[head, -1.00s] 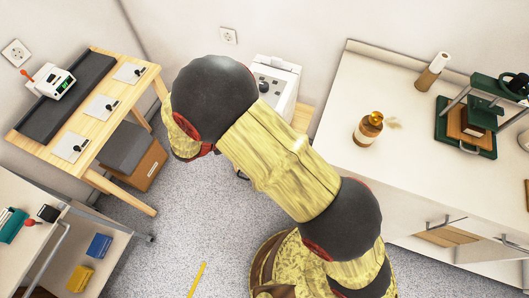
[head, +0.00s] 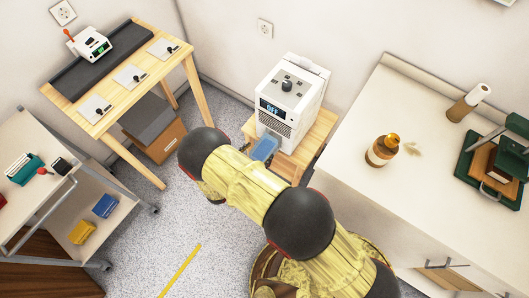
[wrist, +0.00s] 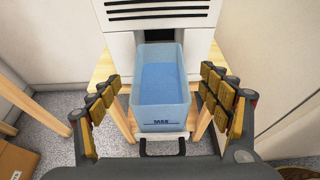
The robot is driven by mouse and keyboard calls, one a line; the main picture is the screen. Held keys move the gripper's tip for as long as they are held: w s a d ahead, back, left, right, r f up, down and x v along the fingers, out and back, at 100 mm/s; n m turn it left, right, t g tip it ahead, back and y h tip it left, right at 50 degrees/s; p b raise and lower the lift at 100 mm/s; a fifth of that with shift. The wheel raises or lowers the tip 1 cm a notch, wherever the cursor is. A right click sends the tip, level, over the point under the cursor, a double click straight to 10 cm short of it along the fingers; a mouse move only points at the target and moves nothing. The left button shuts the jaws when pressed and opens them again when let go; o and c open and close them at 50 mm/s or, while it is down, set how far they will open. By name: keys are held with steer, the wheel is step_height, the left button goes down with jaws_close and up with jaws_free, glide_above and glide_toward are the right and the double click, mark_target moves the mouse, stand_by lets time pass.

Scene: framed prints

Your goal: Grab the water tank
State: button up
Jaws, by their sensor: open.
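The water tank (wrist: 160,95) is a pale blue, translucent, open-topped box with a dark marking on its front face. It protrudes from the front of a white machine (wrist: 160,22) and lies between my gripper's fingers in the wrist view. My gripper (wrist: 160,90) is open, with one padded finger on each side of the tank and visible gaps between. A dark handle-like loop (wrist: 162,152) shows below the tank's front. In the head view the tank (head: 265,147) shows low on the machine (head: 291,100), just past my arm; my fingers are hidden there.
The machine stands on a small wooden stand (head: 313,137). A wooden table (head: 178,72) and a cart (head: 75,200) are to the left.

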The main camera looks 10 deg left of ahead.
mark_target(264, 154)
steer(key=b+x, duration=0.2)
steer(key=x, duration=0.2)
steer(key=shift+w+d+f, duration=0.1)
steer(key=shift+w+f, duration=0.2)
steer(key=shift+f, duration=0.05)
steer(key=shift+c, duration=0.5)
steer(key=c, duration=1.5)
steer(key=shift+r, duration=0.1)
steer(key=shift+c, duration=0.6)
steer(key=shift+r, duration=0.15)
steer(key=s+r+p, duration=0.7)
steer(key=s+r, duration=0.5)
steer(key=s, duration=0.1)
steer(key=shift+s+d+r, duration=0.35)
steer(key=shift+s+d, duration=0.05)
